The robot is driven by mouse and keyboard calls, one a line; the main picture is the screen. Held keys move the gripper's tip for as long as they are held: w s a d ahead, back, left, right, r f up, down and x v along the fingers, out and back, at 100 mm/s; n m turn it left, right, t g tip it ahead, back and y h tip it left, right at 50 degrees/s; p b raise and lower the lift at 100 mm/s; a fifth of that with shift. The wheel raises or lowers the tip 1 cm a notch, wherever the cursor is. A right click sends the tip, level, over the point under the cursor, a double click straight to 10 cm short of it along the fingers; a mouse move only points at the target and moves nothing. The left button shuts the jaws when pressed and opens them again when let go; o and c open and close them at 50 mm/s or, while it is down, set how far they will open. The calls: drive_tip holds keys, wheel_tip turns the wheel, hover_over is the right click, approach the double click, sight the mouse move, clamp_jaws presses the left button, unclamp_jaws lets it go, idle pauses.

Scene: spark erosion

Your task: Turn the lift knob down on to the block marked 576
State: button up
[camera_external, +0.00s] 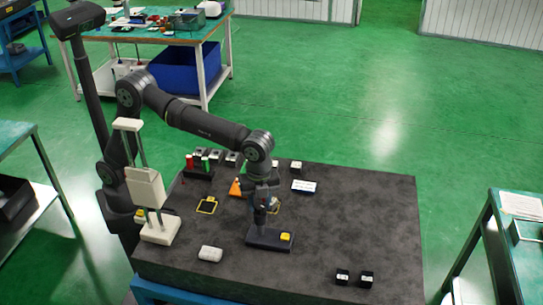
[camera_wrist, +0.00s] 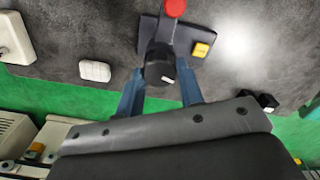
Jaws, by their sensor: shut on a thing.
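My gripper (camera_external: 262,218) points down over a dark control base (camera_external: 262,243) near the middle of the table. In the wrist view my two blue fingers (camera_wrist: 160,92) are shut on a round black knob (camera_wrist: 160,66) with a small white mark. Small blocks lie around, but I cannot read any number, so I cannot tell which is 576.
Two black blocks with white labels (camera_external: 342,277) (camera_external: 366,279) lie at the front right. A white rounded box (camera_external: 210,254) lies at the front. Red and green cylinders (camera_external: 205,163), an orange cone (camera_external: 235,187) and a labelled plate (camera_external: 304,187) stand farther back.

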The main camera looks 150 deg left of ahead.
sight(260, 206)
drive_tip(key=o, duration=1)
wheel_tip(260, 206, up, 18)
drive_tip(key=shift+f, duration=0.25)
wheel_tip(260, 206, down, 18)
drive_tip(key=shift+r, duration=0.25)
idle(0.5)
